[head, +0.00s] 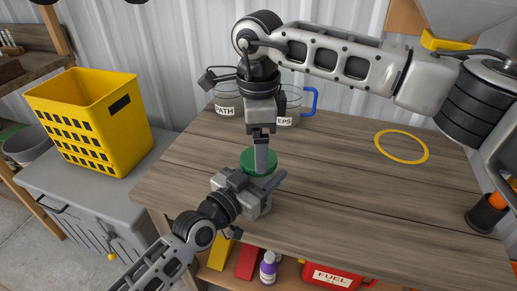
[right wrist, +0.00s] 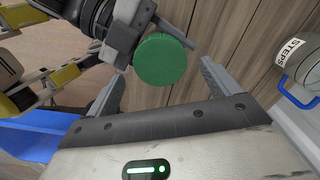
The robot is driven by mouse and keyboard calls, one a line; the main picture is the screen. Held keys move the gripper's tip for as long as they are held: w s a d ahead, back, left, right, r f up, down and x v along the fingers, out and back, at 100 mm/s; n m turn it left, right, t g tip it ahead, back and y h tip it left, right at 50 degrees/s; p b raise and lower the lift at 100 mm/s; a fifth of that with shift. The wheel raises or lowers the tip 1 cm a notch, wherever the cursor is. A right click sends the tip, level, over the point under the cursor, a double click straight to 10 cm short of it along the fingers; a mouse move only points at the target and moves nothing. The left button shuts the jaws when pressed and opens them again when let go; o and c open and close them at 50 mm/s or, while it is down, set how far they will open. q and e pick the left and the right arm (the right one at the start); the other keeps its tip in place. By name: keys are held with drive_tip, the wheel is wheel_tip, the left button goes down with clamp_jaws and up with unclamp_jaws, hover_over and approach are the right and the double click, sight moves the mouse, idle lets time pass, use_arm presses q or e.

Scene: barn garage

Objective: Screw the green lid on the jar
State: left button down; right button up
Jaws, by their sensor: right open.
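The round green lid (head: 255,159) is near the front middle of the wooden table, partly covered by my right gripper. It lies face up in the right wrist view (right wrist: 162,60). The jar cannot be seen; the lid and my left gripper cover the place below the lid. My left gripper (head: 250,187) is right against the lid's near side, with fingers reaching beside it below its top. What lies between its fingers is hidden. My right gripper (head: 261,165) points down over the lid. Its fingers (right wrist: 162,82) are apart and empty, with the lid between and beyond them.
Two clear containers, one labelled PATH (head: 228,111) and a STEPS mug with a blue handle (head: 288,118), stand behind. A yellow ring (head: 402,147) lies at right on otherwise clear tabletop (head: 350,200). A yellow basket (head: 93,125) stands left on a grey cabinet.

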drive_tip(key=shift+r, duration=0.75)
drive_tip(key=shift+o, duration=1.3)
wheel_tip(320, 180, up, 12)
use_arm(q)
drive_tip(key=shift+c, duration=2.2)
unclamp_jaws()
drive_tip(key=shift+a, duration=0.1)
